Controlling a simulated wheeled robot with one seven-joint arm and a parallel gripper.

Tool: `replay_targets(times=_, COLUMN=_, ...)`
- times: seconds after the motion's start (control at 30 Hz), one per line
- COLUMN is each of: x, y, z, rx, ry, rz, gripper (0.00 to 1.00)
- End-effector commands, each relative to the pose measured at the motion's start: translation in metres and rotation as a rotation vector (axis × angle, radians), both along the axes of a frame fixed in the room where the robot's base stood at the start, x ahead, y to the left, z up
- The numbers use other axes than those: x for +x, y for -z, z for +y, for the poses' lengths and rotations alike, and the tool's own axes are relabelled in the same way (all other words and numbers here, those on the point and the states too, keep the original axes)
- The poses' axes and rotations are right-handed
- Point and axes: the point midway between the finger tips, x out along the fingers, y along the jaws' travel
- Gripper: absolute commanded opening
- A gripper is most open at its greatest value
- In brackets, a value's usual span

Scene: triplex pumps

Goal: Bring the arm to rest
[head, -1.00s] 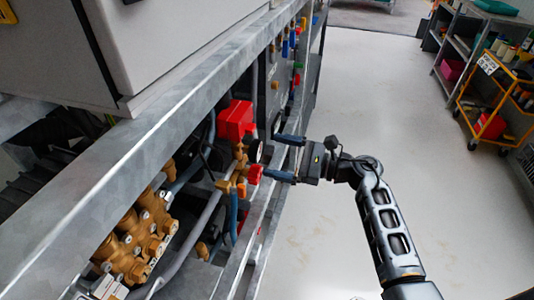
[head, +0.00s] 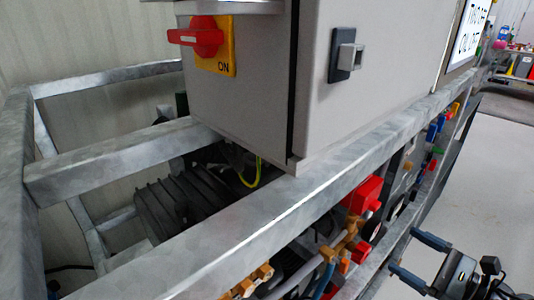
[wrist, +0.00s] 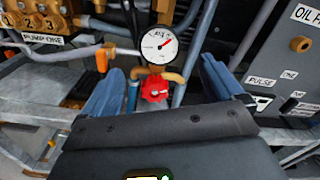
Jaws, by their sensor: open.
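My gripper (head: 418,257) is at the lower right of the head view, beside the metal skid frame. Its two blue-grey fingers are apart and nothing is between them. In the wrist view the open fingers of my gripper (wrist: 165,95) point at a pressure gauge (wrist: 159,46) and a red valve knob (wrist: 155,88), which show beyond and between them. I cannot tell the exact gap to the knob. Part of my arm (head: 470,280) shows at the bottom right edge of the head view; the rest is out of the picture.
A galvanized frame rail (head: 250,220) runs across the head view. Above it stands a grey cabinet (head: 240,110) with a red switch (head: 203,37). Clear floor (head: 490,170) lies to the right.

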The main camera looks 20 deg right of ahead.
Motion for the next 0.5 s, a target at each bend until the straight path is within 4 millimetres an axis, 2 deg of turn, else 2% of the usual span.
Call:
replay_targets(times=0.17, x=-0.002, y=-0.003, z=0.007, rx=0.035, ry=-0.002, rz=-0.001, gripper=0.94)
replay_targets(times=0.27, x=-0.01, y=-0.011, z=0.028, rx=0.155, ry=-0.005, rz=0.001, gripper=0.94)
replay_targets(times=0.37, x=-0.024, y=-0.028, z=0.061, rx=0.372, ry=-0.015, rz=0.007, gripper=0.94)
replay_targets(times=0.5, x=-0.053, y=-0.057, z=0.106, rx=0.77, ry=-0.035, rz=0.039, gripper=0.94)
